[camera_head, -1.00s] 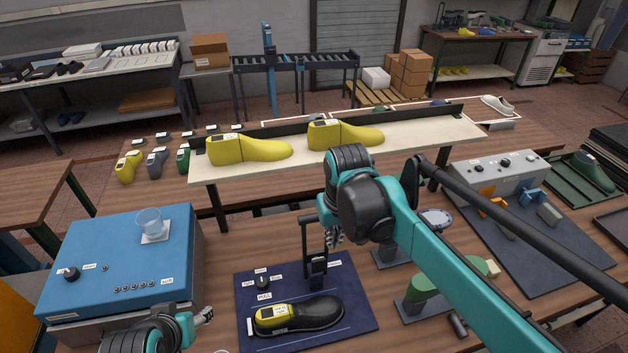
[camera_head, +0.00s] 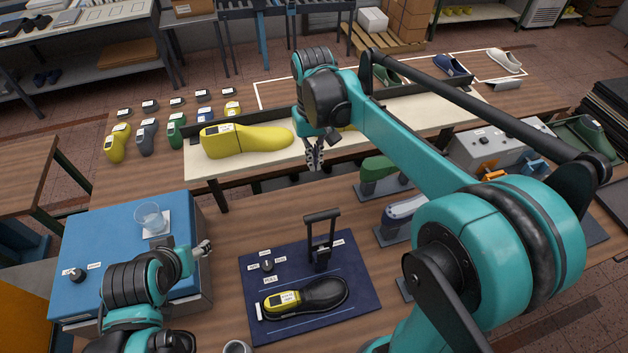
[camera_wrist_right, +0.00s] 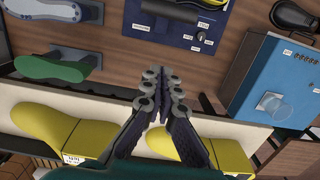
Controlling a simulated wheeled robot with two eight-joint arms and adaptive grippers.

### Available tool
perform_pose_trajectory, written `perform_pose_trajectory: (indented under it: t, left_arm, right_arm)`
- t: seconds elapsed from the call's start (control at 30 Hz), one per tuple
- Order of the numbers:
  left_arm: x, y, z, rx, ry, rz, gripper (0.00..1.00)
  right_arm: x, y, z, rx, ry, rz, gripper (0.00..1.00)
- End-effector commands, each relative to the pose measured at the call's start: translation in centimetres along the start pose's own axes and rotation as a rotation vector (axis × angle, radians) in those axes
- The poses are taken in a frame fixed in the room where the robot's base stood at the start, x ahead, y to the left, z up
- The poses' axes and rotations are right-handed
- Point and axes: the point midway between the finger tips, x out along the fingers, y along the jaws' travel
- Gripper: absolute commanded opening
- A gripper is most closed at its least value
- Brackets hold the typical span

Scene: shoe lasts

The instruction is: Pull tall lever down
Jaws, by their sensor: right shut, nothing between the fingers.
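The tall lever (camera_head: 321,230) is black with a crossbar handle and stands upright on a dark blue board (camera_head: 360,292). A black shoe last with a yellow top (camera_head: 308,297) lies on the board in front of the lever. My right gripper (camera_head: 315,158) is shut and empty, above and behind the lever, apart from it, near the cream shelf. In the right wrist view its fingertips (camera_wrist_right: 162,78) are together, with the board (camera_wrist_right: 165,22) beyond them. My left gripper (camera_head: 204,247) is by the blue box's right edge; its finger opening is too small to judge.
A blue box (camera_head: 95,235) with a glass (camera_head: 149,217) on top stands at the left. A yellow last (camera_head: 245,140) lies on the cream shelf (camera_head: 215,172). A small knob (camera_head: 267,265) is left of the lever. Green and grey lasts on stands (camera_head: 378,170) are to the right.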

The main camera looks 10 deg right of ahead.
Motion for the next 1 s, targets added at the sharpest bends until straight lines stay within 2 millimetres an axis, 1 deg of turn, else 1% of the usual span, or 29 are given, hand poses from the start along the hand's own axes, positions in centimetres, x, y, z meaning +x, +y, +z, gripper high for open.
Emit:
perform_pose_trajectory:
  t: [0.37, 0.47, 0.57, 0.63, 0.9, 1.0]
  left_arm:
    - [0.0, 0.0, 0.0, 0.0, -0.001, 0.0, 0.55]
    - [0.0, 0.0, 0.0, 0.0, 0.0, 0.0, 0.55]
    - [-0.1, 0.0, 0.0, 0.0, 0.0, 0.0, 0.55]
    - [-0.1, 0.0, -0.1, 0.0, 0.0, 0.0, 0.55]
    - [-0.3, 0.0, -0.2, 0.0, 0.0, 0.0, 0.55]
    - [-0.5, 0.0, -0.3, 0.0, 0.0, 0.0, 0.55]
  right_arm:
    - [0.0, 0.0, 0.0, 0.0, 0.0, 0.0, 0.0]
    - [0.4, 0.0, 0.0, 0.0, 0.0, 0.0, 0.0]
    - [1.5, 0.0, 0.0, 0.0, 0.0, 0.0, 0.0]
    - [2.7, 0.0, 0.0, 0.0, 0.0, 0.0, 0.0]
    - [8.6, 0.0, 0.0, 0.0, 0.0, 0.0, 0.0]
    - [10.3, 0.0, 0.2, 0.0, 0.0, 0.0, 0.0]
